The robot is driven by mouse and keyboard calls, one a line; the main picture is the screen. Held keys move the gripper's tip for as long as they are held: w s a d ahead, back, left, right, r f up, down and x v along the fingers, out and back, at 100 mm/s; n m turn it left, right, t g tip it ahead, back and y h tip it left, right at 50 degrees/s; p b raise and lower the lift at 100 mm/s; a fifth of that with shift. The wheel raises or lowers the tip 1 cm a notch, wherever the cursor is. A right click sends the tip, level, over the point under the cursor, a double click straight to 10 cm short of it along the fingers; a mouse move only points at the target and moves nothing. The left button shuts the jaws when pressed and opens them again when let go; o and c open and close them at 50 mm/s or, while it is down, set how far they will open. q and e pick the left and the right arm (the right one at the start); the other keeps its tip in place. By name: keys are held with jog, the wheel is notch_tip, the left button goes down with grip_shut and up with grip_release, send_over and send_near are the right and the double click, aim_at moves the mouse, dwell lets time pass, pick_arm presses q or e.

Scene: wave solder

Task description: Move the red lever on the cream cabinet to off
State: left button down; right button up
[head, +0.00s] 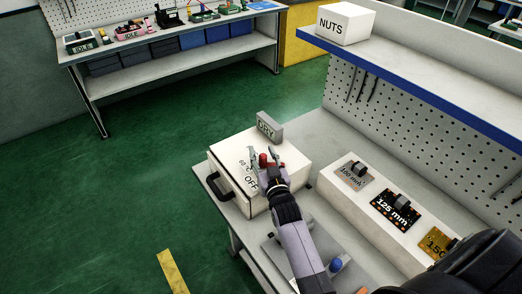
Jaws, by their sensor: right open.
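The cream cabinet (226,152) stands on the bench near the middle of the head view, with a dark handle on its left front side. Its top carries the printed words "60 °C" and "OFF" (251,182). The red lever (263,160) shows on the top, beside my right gripper's fingers. My right gripper (266,156) is open, with its fingertips around or just above the lever; I cannot tell whether they touch it. The gripper and wrist hide the lever's base. My left gripper is not in view.
A grey "DRY" sign (268,126) stands at the cabinet's back edge. A pale block (345,212) to the right carries boards marked 100, 125 and 150 mm. A blue-edged shelf (425,92) with a NUTS box (345,22) overhangs at right.

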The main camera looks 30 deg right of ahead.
jog(key=shift+s+a+r, duration=0.15)
jog(key=shift+s+r, duration=0.05)
jog(key=shift+s, duration=0.15)
jog(key=shift+c, duration=0.3)
jog(key=shift+w+f, duration=0.15)
jog(key=shift+w, duration=0.05)
jog(key=c, duration=0.5)
grip_shut()
